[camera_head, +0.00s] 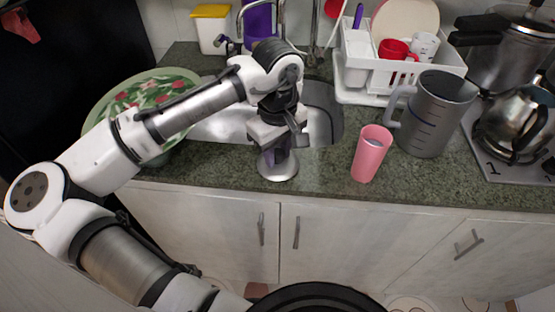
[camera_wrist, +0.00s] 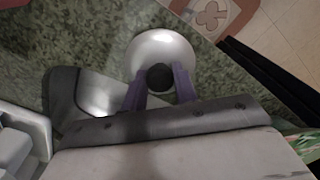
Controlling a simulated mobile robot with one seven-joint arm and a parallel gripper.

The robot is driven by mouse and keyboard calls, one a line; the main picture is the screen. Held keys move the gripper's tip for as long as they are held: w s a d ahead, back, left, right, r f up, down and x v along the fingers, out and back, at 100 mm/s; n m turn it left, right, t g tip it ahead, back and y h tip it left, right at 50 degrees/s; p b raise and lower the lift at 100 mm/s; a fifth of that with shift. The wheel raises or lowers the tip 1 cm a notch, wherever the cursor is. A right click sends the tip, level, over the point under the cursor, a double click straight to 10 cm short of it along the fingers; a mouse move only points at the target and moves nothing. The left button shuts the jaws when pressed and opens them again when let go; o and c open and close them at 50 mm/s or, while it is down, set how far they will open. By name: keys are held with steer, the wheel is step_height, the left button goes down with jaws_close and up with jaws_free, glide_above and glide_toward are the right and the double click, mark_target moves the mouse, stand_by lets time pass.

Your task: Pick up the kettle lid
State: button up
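The kettle lid (camera_head: 278,168) is a shiny silver disc near the front edge of the counter, below the sink. It also shows in the wrist view (camera_wrist: 163,45), with its round black knob (camera_wrist: 160,77) facing my gripper. My gripper (camera_head: 279,153) points down over the lid. In the wrist view its two purple fingers (camera_wrist: 160,84) stand close on either side of the knob and appear shut on it. I cannot tell whether the lid rests on the counter or is slightly raised. The metal kettle (camera_head: 510,125) stands at the far right.
A pink cup (camera_head: 371,153) and a grey pitcher (camera_head: 436,115) stand right of my gripper. A white dish rack (camera_head: 400,78) is behind them. A green patterned bowl (camera_head: 100,108) is at the left, partly behind my arm. The counter (camera_head: 325,177) between lid and cup is clear.

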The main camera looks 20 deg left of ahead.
mark_target(278, 152)
steer(key=shift+s+f, duration=0.1)
steer(key=shift+f, duration=0.3)
steer(key=shift+r, duration=0.4)
step_height(278, 152, up, 20)
steer(key=shift+f+b, duration=0.25)
steer(key=shift+b, duration=0.15)
